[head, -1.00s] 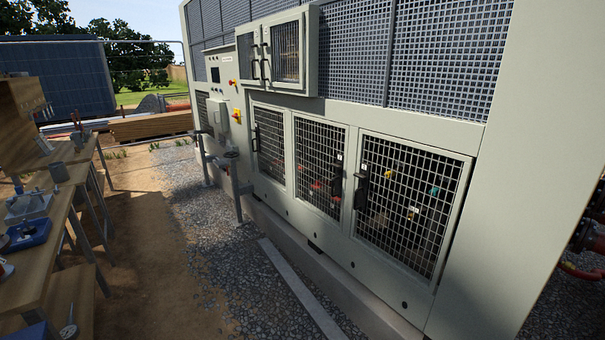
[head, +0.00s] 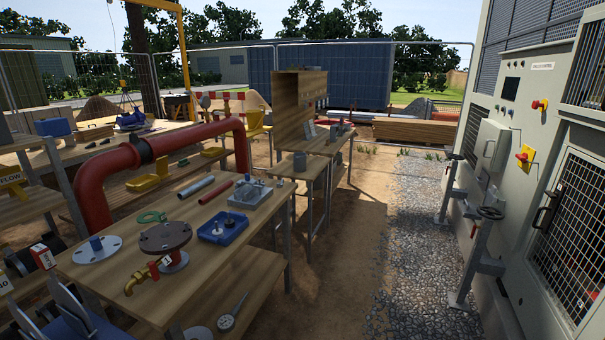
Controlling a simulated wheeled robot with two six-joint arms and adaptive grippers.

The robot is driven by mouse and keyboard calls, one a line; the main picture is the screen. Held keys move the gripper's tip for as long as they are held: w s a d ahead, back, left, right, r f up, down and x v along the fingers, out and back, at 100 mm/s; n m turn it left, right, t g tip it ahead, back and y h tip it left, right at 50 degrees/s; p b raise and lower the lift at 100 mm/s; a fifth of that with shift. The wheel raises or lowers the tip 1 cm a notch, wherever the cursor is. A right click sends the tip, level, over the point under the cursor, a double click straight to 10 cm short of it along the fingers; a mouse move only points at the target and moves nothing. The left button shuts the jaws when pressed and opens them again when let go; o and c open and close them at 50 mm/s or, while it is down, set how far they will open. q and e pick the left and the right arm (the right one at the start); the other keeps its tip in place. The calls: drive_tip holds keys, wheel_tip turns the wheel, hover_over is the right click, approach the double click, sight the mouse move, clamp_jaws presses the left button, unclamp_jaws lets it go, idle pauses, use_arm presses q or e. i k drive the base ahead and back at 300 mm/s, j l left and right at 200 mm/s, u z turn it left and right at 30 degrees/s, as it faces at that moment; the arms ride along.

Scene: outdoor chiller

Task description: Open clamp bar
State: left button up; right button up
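I cannot make out for certain which part is the clamp bar. A grey metal fixture (head: 250,193) sits on the near wooden workbench (head: 195,270), beside a blue tray (head: 222,229). Its details are too small to tell whether any bar on it is open or shut. A round brown flange (head: 165,237) with a brass tap (head: 141,278) stands on the same bench. Neither of my grippers shows in the head view.
A large red pipe (head: 95,190) bends over the benches at left.

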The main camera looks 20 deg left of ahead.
sight(247, 180)
drive_tip(key=i+u, duration=0.1)
drive_tip(key=i, duration=0.5)
drive_tip(key=i+u, duration=0.1)
drive_tip(key=i, duration=0.5)
drive_tip(key=i+u, duration=0.1)
drive_tip(key=i, duration=0.55)
drive_tip(key=i+l, duration=0.2)
drive_tip(key=i, duration=0.4)
drive_tip(key=i+l+u, duration=0.15)
drive_tip(key=i, duration=0.45)
drive_tip(key=i+u, duration=0.2)
drive_tip(key=u, duration=0.25)
drive_tip(key=i+u, duration=0.2)
drive_tip(key=u, duration=0.2)
drive_tip(key=i+l+u, duration=0.15)
drive_tip(key=u, duration=0.3)
drive_tip(key=i+l, duration=0.05)
